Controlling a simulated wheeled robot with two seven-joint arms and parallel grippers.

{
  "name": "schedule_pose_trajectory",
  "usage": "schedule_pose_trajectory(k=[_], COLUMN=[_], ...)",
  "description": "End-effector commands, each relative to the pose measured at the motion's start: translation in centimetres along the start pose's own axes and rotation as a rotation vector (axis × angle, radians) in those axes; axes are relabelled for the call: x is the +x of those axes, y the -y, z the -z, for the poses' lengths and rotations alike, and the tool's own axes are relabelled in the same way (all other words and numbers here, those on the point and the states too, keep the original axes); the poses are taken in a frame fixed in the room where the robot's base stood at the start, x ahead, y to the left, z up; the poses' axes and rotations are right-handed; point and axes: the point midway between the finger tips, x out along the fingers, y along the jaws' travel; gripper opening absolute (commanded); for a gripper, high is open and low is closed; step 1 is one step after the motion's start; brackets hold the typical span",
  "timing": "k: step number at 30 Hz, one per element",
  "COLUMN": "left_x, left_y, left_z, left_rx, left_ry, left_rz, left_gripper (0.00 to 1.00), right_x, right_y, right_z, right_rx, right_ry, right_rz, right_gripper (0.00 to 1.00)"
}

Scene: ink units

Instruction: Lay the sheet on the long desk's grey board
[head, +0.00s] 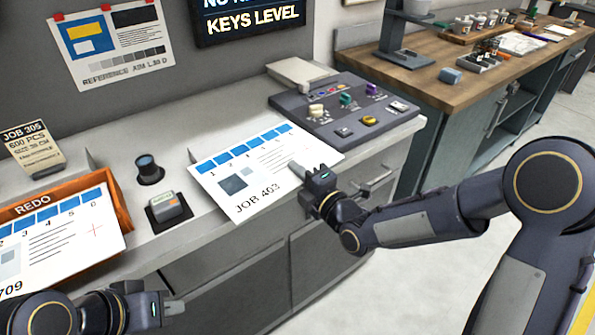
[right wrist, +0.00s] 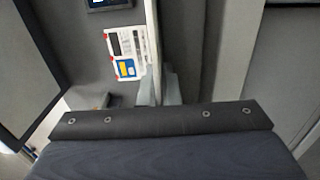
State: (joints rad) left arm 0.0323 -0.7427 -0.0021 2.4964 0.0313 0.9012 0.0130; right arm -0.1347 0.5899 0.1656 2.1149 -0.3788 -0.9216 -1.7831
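A white sheet (head: 262,165) marked JOB 403, with a row of blue numbered squares, is over the long desk (head: 185,240). In the right wrist view the sheet (right wrist: 154,45) shows edge-on as a thin pale strip between the fingers (right wrist: 155,90). I cannot tell whether it touches the desk. I cannot make out the grey board; the sheet may cover it. My left gripper (head: 170,308) is low at the left, in front of the desk, with no sheet visible in it.
An orange REDO tray (head: 118,198) holds another sheet, ending 709 (head: 60,240). Beside it stand a dark round knob (head: 149,168) and a small grey-green device (head: 167,206). A control console (head: 345,118) is right behind the sheet. A wood-topped bench (head: 440,75) stands further right.

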Motion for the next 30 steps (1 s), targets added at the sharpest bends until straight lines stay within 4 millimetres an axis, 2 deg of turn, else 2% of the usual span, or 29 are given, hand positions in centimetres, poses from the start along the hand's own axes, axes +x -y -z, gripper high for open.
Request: schedule_pose_trajectory(k=[3,9,20,23,30], left_x=[0.5,0.3,-0.3,0.2,1.1], left_y=[0.2,0.2,-0.1,0.1,0.5], left_z=[-0.2,-0.2,0.1,-0.1,-0.5], left_rx=[0.000,0.000,0.000,0.000,0.000], left_ry=[0.000,0.000,0.000,0.000,0.000], left_rz=[0.000,0.000,0.000,0.000,0.000], left_gripper=[0.00,0.00,0.00,0.00,0.00], right_x=[0.0,0.0,0.0,-1.2,-6.5], right_y=[0.4,0.2,-0.3,0.1,0.1], right_z=[0.0,0.0,0.0,-0.1,-0.1], right_rx=[-0.001,0.000,0.001,-0.001,-0.002], right_ry=[0.000,0.000,0.000,0.002,0.003], right_rz=[-0.001,0.000,0.001,0.001,0.000], right_gripper=[0.00,0.25,0.25,0.25,0.25])
